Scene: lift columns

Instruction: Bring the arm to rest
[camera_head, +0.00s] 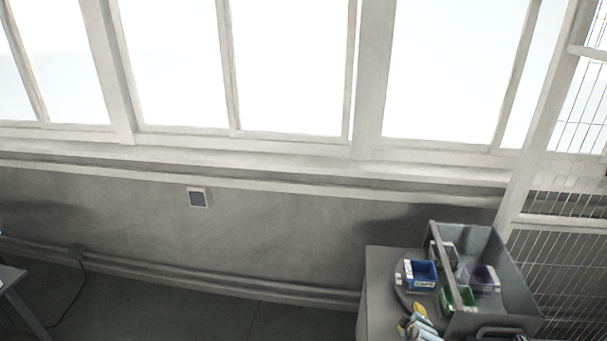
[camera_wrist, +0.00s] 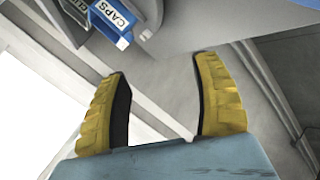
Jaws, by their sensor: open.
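My gripper (camera_wrist: 160,100) shows in the wrist view with its two yellow ribbed fingers spread apart and nothing between them. The wrist view is tilted, with floor and bright window behind the fingers. In the head view a small part of my gripper (camera_head: 418,324) shows at the bottom, in front of the grey cabinet. It is close to the round tray and the blue bin there. The rest of my arm is out of the head view.
A grey cabinet (camera_head: 378,290) stands at the lower right. On it are a round tray (camera_head: 402,297), a blue CAPS bin (camera_head: 421,275), also in the wrist view (camera_wrist: 112,22), and a grey handled crate (camera_head: 510,285). A wire fence (camera_head: 565,250) stands at right.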

